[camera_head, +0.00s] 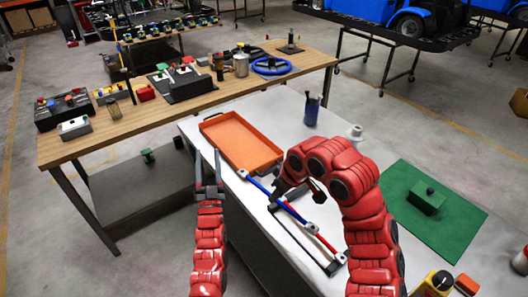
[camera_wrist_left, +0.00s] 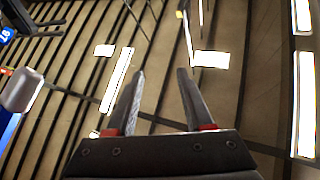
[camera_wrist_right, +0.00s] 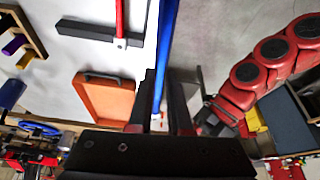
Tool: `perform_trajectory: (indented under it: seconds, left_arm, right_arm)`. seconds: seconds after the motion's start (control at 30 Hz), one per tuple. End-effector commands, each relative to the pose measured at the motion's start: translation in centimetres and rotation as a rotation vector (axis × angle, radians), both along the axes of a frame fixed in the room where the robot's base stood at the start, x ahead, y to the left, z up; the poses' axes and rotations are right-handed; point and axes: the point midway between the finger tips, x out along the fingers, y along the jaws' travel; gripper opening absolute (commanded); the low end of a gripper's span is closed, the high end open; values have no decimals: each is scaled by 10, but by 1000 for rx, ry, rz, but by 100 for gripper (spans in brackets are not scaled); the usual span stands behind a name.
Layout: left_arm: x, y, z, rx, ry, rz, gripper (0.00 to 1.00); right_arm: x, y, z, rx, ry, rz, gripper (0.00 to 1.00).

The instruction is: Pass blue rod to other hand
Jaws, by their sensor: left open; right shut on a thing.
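The blue rod (camera_head: 259,186) slants above the white table, with a white cap at its upper left end. My right gripper (camera_head: 276,193) is shut on it between the ends. In the right wrist view the blue rod (camera_wrist_right: 166,40) runs between the fingers (camera_wrist_right: 160,85). My left gripper (camera_head: 208,160) is open and empty, left of the rod's capped end and apart from it. In the left wrist view the white-capped end of the blue rod (camera_wrist_left: 22,92) shows at the left edge, outside the open fingers (camera_wrist_left: 160,80).
A red rod (camera_head: 325,243) with a white end rests on a black holder (camera_head: 335,267) below. An orange tray (camera_head: 240,140) lies behind on the white table. A green mat (camera_head: 455,222) lies at right, and a dark blue cup (camera_head: 312,112) stands behind. A wooden bench (camera_head: 120,132) is crowded.

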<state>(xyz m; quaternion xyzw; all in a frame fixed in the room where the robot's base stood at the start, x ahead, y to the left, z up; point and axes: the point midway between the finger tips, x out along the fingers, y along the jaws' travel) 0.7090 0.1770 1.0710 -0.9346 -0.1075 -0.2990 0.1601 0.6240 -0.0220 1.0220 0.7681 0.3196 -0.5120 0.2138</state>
Motion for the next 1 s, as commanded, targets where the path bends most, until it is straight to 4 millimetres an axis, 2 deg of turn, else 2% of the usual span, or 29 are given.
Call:
perform_trajectory:
  seconds: [0.03, 0.1, 0.2, 0.33, 0.4, 0.5, 0.63, 0.77, 0.9, 1.0]
  left_arm:
    - [32, -5, 2, 20, 75, 6, 52]
    - [71, -15, -1, 66, 195, 6, 52]
    - [120, -38, -7, 149, 366, -23, 52]
    - [165, -75, -10, 297, 569, -96, 52]
    - [180, -98, -8, 394, 663, -149, 52]
    - [191, -132, -7, 557, 791, -239, 52]
    - [186, -170, 0, 800, 930, -369, 52]
    - [160, -198, 8, 1072, 1043, -513, 52]
    - [114, -210, 18, 1388, 1148, -676, 52]
    - [73, -205, 28, 1607, 1216, -799, 52]
  right_arm:
    - [0, 0, 0, 1, -1, 0, 0]
    - [0, 0, 0, 1, -1, 0, 0]
    - [0, 0, 0, 1, -1, 0, 0]
    - [0, 0, 0, 1, -1, 0, 0]
    - [0, 0, 0, 1, -1, 0, 0]
    - [0, 0, 0, 1, -1, 0, 0]
    - [0, 0, 0, 1, -1, 0, 0]
    - [0, 0, 0, 1, -1, 0, 0]
    - [0, 0, 0, 1, -1, 0, 0]
    - [0, 0, 0, 1, -1, 0, 0]
